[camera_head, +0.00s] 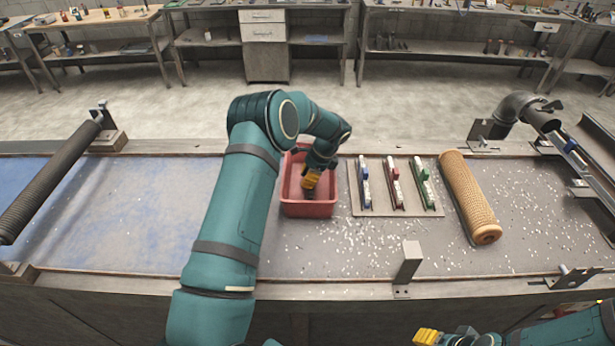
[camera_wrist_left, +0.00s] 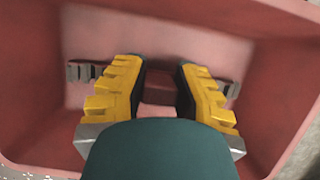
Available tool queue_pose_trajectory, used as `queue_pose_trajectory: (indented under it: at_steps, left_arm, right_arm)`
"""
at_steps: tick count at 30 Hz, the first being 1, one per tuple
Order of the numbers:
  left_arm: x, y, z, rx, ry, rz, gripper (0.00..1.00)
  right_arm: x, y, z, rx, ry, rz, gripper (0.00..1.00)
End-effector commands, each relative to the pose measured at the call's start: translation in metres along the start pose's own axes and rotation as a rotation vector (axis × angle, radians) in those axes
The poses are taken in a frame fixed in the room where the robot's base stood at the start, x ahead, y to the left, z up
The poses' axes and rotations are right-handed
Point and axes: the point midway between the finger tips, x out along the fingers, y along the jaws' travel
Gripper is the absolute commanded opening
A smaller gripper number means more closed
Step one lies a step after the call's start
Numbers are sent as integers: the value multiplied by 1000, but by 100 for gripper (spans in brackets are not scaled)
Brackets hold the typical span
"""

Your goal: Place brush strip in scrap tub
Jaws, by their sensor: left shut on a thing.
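The scrap tub (camera_head: 309,209) is a red, open-topped box near the middle of the bench; its pink-red floor and walls fill the left wrist view (camera_wrist_left: 40,125). My left gripper (camera_head: 311,180) reaches down inside it, its yellow fingers (camera_wrist_left: 160,92) low over the floor. It is shut on the brush strip, whose grey ends (camera_wrist_left: 84,71) stick out on both sides of the fingers. The strip's middle is largely hidden, and I cannot tell whether it touches the floor. My right gripper (camera_head: 427,337) is at the bottom edge of the head view, partly cut off.
Right of the tub, a board (camera_head: 395,208) carries three strips with blue, red and green parts. A tan mesh tube (camera_head: 468,196) lies beyond it. A metal bracket (camera_head: 408,263) stands at the front edge. White bits litter the bench.

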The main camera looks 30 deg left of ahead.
Motion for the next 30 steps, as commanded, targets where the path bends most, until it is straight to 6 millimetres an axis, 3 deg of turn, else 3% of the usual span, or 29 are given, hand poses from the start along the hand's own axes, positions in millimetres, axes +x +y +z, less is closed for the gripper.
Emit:
queue_pose_trajectory:
  at_steps: [9, 10, 11, 23, 30]
  left_arm:
    - [2, 0, -1, -1, 0, -2, 0]
    - [2, 0, -1, -1, 0, -1, 41]
    - [1, 0, -1, -1, 0, -1, 51]
    - [-3, 0, 1, -1, 0, -1, 51]
    - [-41, -1, 0, -3, 2, -6, 51]
  right_arm:
    - [3, 1, 0, 0, 0, 0, 47]
    - [2, 1, 0, 0, 0, 0, 47]
    - [2, 1, 0, 0, 0, 0, 47]
    - [-1, -1, 0, 0, 0, 0, 47]
    - [3, 1, 0, 0, 0, 0, 47]
